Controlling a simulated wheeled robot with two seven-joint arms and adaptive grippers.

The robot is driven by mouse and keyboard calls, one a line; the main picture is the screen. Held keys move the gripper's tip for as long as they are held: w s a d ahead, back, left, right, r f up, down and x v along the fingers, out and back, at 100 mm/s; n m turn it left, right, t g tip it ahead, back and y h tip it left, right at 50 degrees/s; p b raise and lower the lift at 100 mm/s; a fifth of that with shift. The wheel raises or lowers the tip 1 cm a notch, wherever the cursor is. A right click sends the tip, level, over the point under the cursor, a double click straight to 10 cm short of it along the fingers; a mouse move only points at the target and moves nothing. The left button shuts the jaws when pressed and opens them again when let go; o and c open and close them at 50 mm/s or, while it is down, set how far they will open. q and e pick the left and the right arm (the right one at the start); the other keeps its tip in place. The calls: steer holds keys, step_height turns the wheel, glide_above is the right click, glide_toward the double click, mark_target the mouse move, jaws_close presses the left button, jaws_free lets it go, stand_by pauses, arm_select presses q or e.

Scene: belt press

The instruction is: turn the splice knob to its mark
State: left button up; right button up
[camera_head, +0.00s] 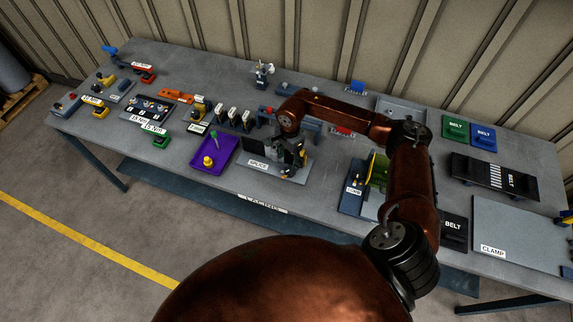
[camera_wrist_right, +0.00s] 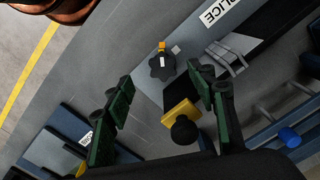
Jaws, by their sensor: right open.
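The splice knob (camera_wrist_right: 162,66) is a black lobed knob with a white line on top, on the grey splice plate (camera_head: 250,172). A small yellow block (camera_wrist_right: 162,45) and a pale mark (camera_wrist_right: 176,50) sit at its rim; the white line does not clearly point at the pale mark. My right gripper (camera_wrist_right: 161,84) is open, its dark green fingers pointing down at the plate. The knob lies ahead of the fingertips, between their lines and apart from them. In the head view my right gripper (camera_head: 291,163) hides the knob. My left gripper is not in view.
A black ball on a yellow block (camera_wrist_right: 183,115) stands between the fingers, nearer the palm. A purple tray (camera_head: 213,166) stands left of the splice plate. The green and blue lube station (camera_head: 352,200) is to its right. The bench's front edge is close.

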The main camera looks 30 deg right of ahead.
mark_target(290, 170)
steer(key=shift+w+d+n, duration=0.15)
steer(key=shift+d+n, duration=0.35)
steer(key=shift+n, duration=0.1)
steer(key=shift+f+p, duration=0.85)
steer(key=shift+f, duration=2.9)
steer(key=c, duration=1.1)
steer(key=shift+w+f+n+b, duration=0.15)
steer(key=shift+n+b, duration=0.35)
steer(key=shift+b, duration=0.45)
steer(key=shift+c, duration=0.3)
steer(key=n+b, duration=0.6)
steer(key=b, duration=0.2)
steer(key=shift+f+b, duration=0.1)
steer(key=shift+b, duration=0.3)
steer(key=shift+s+n+b, duration=0.2)
steer(key=shift+n+b, duration=1)
steer(key=shift+n, duration=0.1)
steer(key=shift+r, duration=0.2)
steer(key=shift+n, duration=0.3)
